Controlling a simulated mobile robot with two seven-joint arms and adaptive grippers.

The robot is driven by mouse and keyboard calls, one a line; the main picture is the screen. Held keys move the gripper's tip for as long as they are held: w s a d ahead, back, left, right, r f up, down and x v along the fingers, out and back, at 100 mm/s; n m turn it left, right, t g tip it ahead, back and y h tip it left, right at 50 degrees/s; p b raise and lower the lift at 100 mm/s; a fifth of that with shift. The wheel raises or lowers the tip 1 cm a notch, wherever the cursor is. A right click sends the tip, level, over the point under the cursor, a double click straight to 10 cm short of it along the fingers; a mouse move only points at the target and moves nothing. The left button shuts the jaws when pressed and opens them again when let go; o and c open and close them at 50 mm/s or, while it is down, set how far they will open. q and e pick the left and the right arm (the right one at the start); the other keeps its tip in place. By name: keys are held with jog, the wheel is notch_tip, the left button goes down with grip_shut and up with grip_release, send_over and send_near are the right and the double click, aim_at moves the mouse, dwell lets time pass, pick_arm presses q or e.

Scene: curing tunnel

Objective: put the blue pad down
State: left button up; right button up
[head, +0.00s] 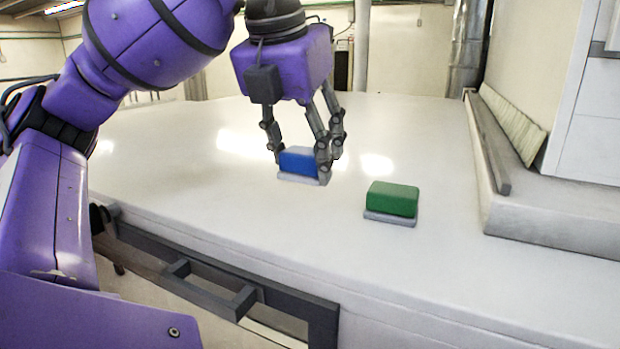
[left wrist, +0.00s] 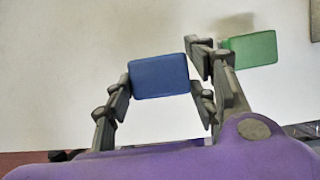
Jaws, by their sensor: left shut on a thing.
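The blue pad (head: 298,161) is a small block with a light grey base, between the fingers of my left gripper (head: 303,152). The gripper is shut on it from both sides and points down over the white surface. In the left wrist view the blue pad (left wrist: 159,76) sits between the two fingers of the left gripper (left wrist: 160,88). I cannot tell whether the pad's grey base touches the surface or hangs just above it. My right gripper is not in view.
A green pad (head: 393,199) on a grey base rests on the white surface (head: 250,215), right of the blue pad; it also shows in the left wrist view (left wrist: 253,48). A raised ledge (head: 545,215) bounds the right side. A dark handle (head: 215,290) is on the front.

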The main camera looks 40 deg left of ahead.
aim_at(304, 174)
pick_arm(q)
jog(key=shift+w+a+f, duration=0.1)
jog(key=shift+w+f, duration=0.05)
jog(key=shift+f, duration=0.1)
jog(key=shift+w+a+f, duration=0.1)
jog(key=shift+f, duration=0.15)
jog(key=shift+f+p, duration=0.15)
jog(key=shift+p, duration=0.2)
jog(key=shift+f+p, duration=0.55)
jog(key=shift+f, duration=0.65)
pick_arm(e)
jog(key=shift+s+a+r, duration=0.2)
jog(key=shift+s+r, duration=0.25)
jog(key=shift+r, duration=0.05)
